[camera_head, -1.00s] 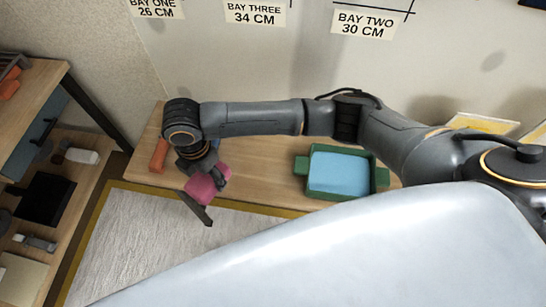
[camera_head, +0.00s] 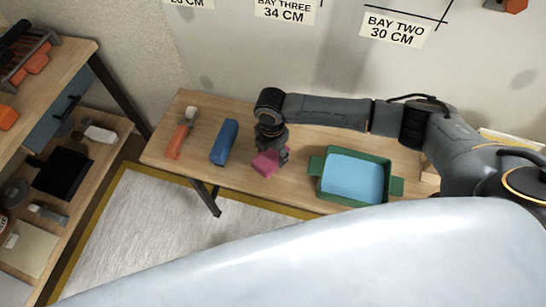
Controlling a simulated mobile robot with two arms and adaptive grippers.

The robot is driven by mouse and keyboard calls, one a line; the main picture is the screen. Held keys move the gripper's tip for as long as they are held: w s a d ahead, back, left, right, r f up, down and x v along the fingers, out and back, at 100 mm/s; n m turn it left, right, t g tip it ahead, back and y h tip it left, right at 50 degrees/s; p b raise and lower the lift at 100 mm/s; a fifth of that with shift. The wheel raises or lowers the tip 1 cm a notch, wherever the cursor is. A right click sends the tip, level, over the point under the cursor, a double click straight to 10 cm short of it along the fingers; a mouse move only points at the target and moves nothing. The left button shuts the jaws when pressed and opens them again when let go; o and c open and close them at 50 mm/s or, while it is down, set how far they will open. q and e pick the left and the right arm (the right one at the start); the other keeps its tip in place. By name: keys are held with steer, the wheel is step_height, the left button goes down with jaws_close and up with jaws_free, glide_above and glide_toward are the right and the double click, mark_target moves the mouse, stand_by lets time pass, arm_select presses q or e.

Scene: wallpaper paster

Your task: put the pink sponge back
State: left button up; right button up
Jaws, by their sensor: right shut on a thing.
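The pink sponge (camera_head: 265,164) is a small block in my right gripper (camera_head: 274,154), which is shut on it. The gripper points down and holds the sponge over the front part of the wooden bench, between a blue block and a green tray. I cannot tell whether the sponge touches the bench top. The gripper's fingers partly hide the sponge. My left gripper is not in view.
The green tray (camera_head: 326,184) with blue liquid stands right of the sponge. The blue block (camera_head: 224,142) and an orange-handled tool (camera_head: 178,138) lie to the left on the bench (camera_head: 203,165). A shelf unit (camera_head: 92,205) stands at far left.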

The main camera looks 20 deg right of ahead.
mark_target(273, 158)
steer(key=f, duration=0.3)
steer(key=shift+d+f, duration=0.2)
steer(key=shift+f, duration=0.05)
steer(key=o, duration=1.2)
step_height(273, 158, up, 12)
steer(key=shift+r+p, duration=0.1)
steer(key=shift+p, duration=0.3)
steer(key=shift+s, duration=0.1)
